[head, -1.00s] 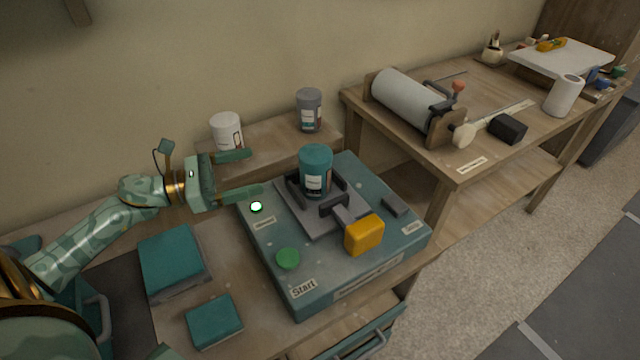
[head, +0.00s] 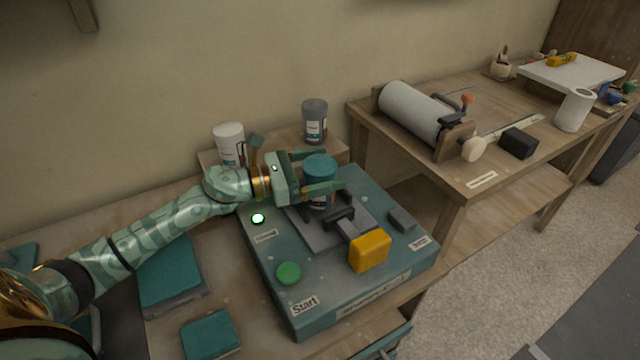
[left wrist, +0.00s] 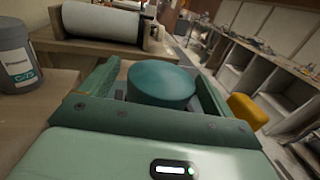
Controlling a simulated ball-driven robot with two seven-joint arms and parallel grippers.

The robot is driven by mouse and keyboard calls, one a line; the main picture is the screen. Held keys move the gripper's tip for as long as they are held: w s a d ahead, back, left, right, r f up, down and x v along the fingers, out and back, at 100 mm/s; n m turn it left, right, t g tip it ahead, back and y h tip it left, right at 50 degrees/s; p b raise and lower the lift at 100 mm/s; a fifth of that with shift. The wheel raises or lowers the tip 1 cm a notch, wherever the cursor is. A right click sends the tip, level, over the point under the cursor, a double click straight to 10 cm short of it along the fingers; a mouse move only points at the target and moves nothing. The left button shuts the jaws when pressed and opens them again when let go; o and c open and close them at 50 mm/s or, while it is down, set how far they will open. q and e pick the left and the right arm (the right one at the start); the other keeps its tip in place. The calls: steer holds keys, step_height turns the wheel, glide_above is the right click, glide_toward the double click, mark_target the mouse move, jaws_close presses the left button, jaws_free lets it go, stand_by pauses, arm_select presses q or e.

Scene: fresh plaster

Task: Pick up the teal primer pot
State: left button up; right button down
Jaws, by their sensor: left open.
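The teal primer pot (head: 319,168) stands upright on the grey plate (head: 362,226) of the teal machine with the green button. My left gripper (head: 322,171) is open around the pot, one finger on the far side and one on the near side. The near finger hides part of the pot's label. In the left wrist view the pot's teal lid (left wrist: 162,84) sits between the two fingers; I cannot tell whether either finger touches it. My right gripper is not in view.
A yellow-handled clamp (head: 370,250) is on the machine's front right. A grey pot (head: 314,122) and a white pot (head: 229,144) stand behind on a raised shelf. A second table with a paper roll (head: 409,110) is at right.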

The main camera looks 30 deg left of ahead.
arm_select(q)
steer(key=shift+x, duration=0.85)
steer(key=c, duration=1.4)
